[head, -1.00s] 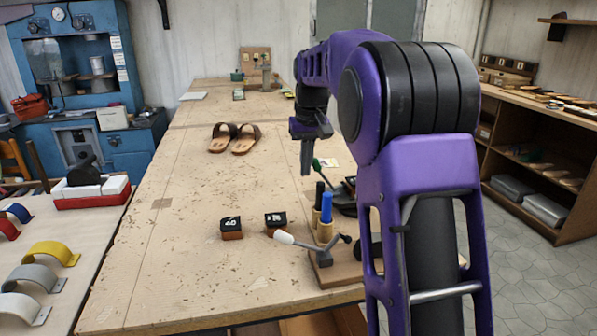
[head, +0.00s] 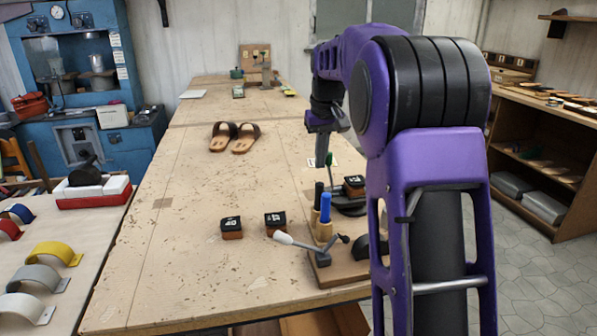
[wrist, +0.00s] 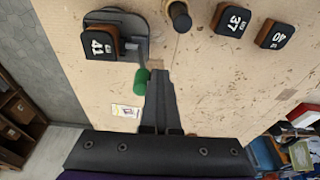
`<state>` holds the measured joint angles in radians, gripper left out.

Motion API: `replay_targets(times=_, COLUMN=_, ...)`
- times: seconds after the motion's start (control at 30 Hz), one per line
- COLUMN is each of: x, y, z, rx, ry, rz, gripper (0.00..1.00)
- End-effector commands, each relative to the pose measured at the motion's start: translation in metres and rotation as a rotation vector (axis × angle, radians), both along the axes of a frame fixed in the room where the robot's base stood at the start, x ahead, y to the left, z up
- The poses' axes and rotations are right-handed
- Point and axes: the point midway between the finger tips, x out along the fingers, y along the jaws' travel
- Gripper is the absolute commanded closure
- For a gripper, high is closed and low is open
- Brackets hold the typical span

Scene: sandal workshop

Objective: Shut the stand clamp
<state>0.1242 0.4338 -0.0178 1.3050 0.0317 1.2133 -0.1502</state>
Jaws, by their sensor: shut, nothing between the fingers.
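The stand clamp (head: 345,207) is a dark stand on the bench with a green-tipped lever (head: 329,159). A black-topped block (head: 354,182) sits on it, marked 41 in the wrist view (wrist: 101,42). In the wrist view the green grip (wrist: 141,82) lies just left of my fingertips, touching or nearly so. My gripper (wrist: 158,72) is shut and empty. In the head view my gripper (head: 322,158) points down beside the green grip. My arm hides the right part of the stand there.
Black and blue-topped posts (head: 325,208) and a white-knobbed lever (head: 283,238) stand nearer on a wooden board. Two dark-topped blocks (head: 231,228) (head: 275,222) lie to the left. Sandals (head: 234,137) lie farther back. The bench's left half is mostly clear.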

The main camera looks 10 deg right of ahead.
Motion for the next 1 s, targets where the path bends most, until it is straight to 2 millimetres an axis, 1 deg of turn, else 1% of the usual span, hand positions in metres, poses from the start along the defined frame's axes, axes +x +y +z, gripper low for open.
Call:
replay_targets(times=0.03, x=-0.008, y=-0.008, z=-0.028, rx=-0.001, ry=0.060, rz=-0.014, gripper=1.00)
replay_targets(times=0.17, x=-0.008, y=-0.008, z=-0.024, rx=-0.001, ry=0.060, rz=-0.013, gripper=1.00)
replay_targets(times=0.47, x=-0.008, y=-0.001, z=0.006, rx=0.001, ry=0.058, rz=-0.009, gripper=1.00)
replay_targets(times=0.7, x=-0.006, y=0.006, z=0.034, rx=0.003, ry=0.049, rz=-0.005, gripper=1.00)
replay_targets(times=0.9, x=-0.006, y=0.010, z=0.052, rx=0.004, ry=0.045, rz=-0.004, gripper=1.00)
replay_targets(times=1.0, x=-0.005, y=0.011, z=0.055, rx=0.005, ry=0.043, rz=-0.003, gripper=1.00)
